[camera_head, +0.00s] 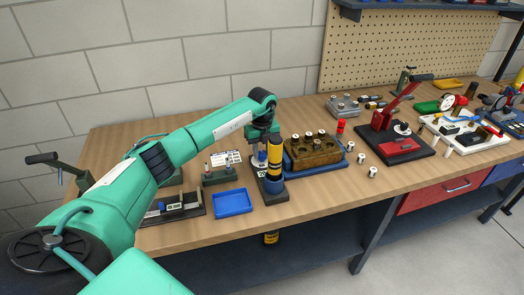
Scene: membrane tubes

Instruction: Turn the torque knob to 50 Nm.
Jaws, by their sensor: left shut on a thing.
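My left arm reaches in from the left. Its gripper (261,156) points down over a small dark stand (274,197) near the middle of the bench. The gripper is shut at the top of this stand, on what looks like the torque knob. The knob itself is hidden by the fingers, and its scale is too small to read. A yellow and black cylinder (274,161) stands upright on the right side of the gripper and partly covers it. My right gripper is out of view.
A blue tray (232,203) lies left of the stand. A brown block with pegs (315,153) in a blue tray is close on the right. A red lever press (395,130) stands further right, with several small metal parts before it. The front bench strip is clear.

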